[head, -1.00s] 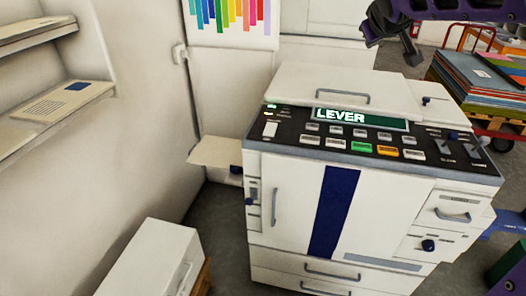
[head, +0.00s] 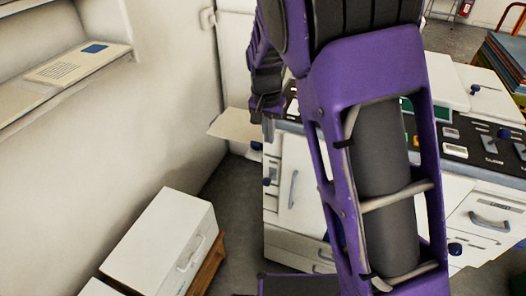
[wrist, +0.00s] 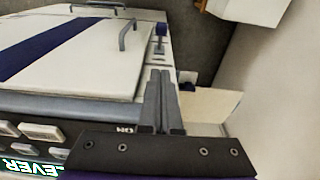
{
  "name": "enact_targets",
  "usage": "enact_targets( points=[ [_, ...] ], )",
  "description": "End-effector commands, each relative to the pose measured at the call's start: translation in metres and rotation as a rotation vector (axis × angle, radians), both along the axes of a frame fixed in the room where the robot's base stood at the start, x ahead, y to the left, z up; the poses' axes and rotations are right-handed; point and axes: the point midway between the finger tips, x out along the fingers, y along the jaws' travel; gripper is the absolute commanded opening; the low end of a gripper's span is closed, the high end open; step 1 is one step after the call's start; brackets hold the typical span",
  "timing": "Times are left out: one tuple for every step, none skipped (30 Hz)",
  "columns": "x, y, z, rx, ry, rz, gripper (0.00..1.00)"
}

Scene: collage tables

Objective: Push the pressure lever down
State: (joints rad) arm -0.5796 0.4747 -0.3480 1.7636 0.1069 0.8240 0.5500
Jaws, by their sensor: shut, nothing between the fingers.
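The white copier (head: 295,165) stands ahead, largely covered by my purple arm in the head view. A small blue-knobbed lever (wrist: 160,31) sits on a narrow panel at the left edge of the copier's front, beside the door handle; it also shows in the head view (head: 267,181). I cannot read a label that names it as the pressure lever. My gripper (wrist: 160,74) is shut and empty. In the head view, it is over the copier's front left top edge, above that lever. In the wrist view, its fingertips point toward the lever, apart from it.
A side tray (head: 236,124) sticks out left of the copier, with a blue knob (wrist: 188,87) below it. Further toggle levers (head: 505,133) are on the right of the top panel.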

Motion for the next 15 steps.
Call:
enact_targets(
  points=[
    [-0.001, 0.001, -0.003, 0.005, 0.010, -0.007, 0.00],
    [-0.002, 0.002, -0.003, 0.007, 0.011, -0.009, 0.00],
    [-0.002, 0.002, -0.004, 0.008, 0.013, -0.010, 0.00],
    [-0.002, 0.002, -0.003, 0.008, 0.012, -0.010, 0.00],
    [-0.002, 0.002, -0.003, 0.008, 0.012, -0.009, 0.00],
    [-0.002, 0.002, -0.003, 0.007, 0.011, -0.009, 0.00],
    [-0.002, 0.002, -0.003, 0.007, 0.011, -0.008, 0.00],
    [-0.002, 0.002, -0.003, 0.007, 0.010, -0.008, 0.00],
    [-0.002, 0.002, -0.003, 0.007, 0.010, -0.008, 0.00],
    [-0.002, 0.002, -0.003, 0.007, 0.010, -0.007, 0.00],
    [-0.002, 0.002, -0.004, 0.007, 0.010, -0.007, 0.00],
    [-0.001, 0.002, -0.006, 0.006, 0.011, -0.007, 0.00],
    [-0.001, 0.002, -0.007, 0.006, 0.011, -0.007, 0.00],
    [-0.001, 0.002, -0.010, 0.005, 0.010, -0.007, 0.00],
    [-0.001, 0.001, -0.015, 0.005, 0.010, -0.007, 0.00]
  ],
)
